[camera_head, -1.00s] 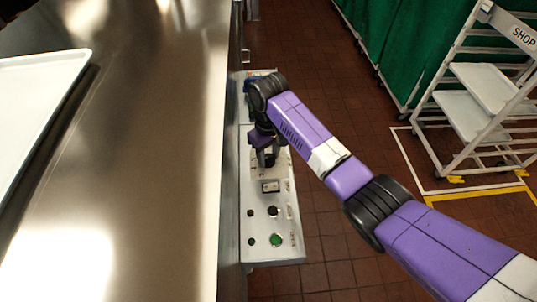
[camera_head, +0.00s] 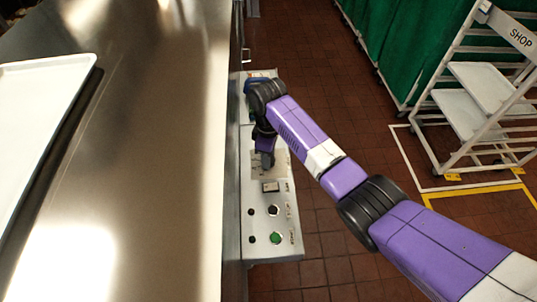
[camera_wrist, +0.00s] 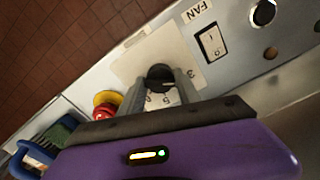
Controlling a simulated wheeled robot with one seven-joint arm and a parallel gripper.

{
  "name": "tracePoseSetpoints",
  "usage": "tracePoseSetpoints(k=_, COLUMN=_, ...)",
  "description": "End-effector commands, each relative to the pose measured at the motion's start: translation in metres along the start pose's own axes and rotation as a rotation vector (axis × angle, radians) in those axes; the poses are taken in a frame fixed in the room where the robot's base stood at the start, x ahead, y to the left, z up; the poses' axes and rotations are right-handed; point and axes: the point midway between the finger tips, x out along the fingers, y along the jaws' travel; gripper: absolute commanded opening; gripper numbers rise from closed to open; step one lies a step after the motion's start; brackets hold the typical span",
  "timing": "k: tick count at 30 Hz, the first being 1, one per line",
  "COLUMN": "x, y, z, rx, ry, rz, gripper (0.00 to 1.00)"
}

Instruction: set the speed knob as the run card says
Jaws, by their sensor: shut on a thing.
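The speed knob (camera_wrist: 160,76) is a dark round knob on a pale dial plate (camera_wrist: 133,62) with printed numbers, partly readable, in the wrist view. My gripper (camera_wrist: 160,84) has its two grey fingers on either side of the knob and is shut on it. In the head view my gripper (camera_head: 266,158) reaches down onto the control panel (camera_head: 285,240), and the knob is hidden there. Which number the knob points at cannot be told. No readable run card shows.
A FAN switch (camera_wrist: 212,42), a green button (camera_head: 275,238) and black knobs (camera_head: 273,210) share the panel. A steel counter (camera_head: 150,150) borders the panel.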

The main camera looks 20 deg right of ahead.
Motion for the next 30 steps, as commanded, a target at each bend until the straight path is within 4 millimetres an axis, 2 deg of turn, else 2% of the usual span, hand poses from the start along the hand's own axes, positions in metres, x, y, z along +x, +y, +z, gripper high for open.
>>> tracePoseSetpoints(k=17, x=-0.0013, y=0.0003, z=-0.0012, rx=-0.044, ry=0.003, rz=0.002, gripper=0.00)
tracePoseSetpoints(k=18, x=-0.0013, y=0.0003, z=-0.0013, rx=-0.044, ry=0.003, rz=0.002, gripper=0.41)
tracePoseSetpoints(k=21, x=-0.0012, y=0.0003, z=-0.0011, rx=-0.043, ry=0.003, rz=0.002, gripper=0.59)
tracePoseSetpoints(k=30, x=-0.0010, y=0.0001, z=-0.0006, rx=-0.041, ry=0.002, rz=0.001, gripper=0.59)
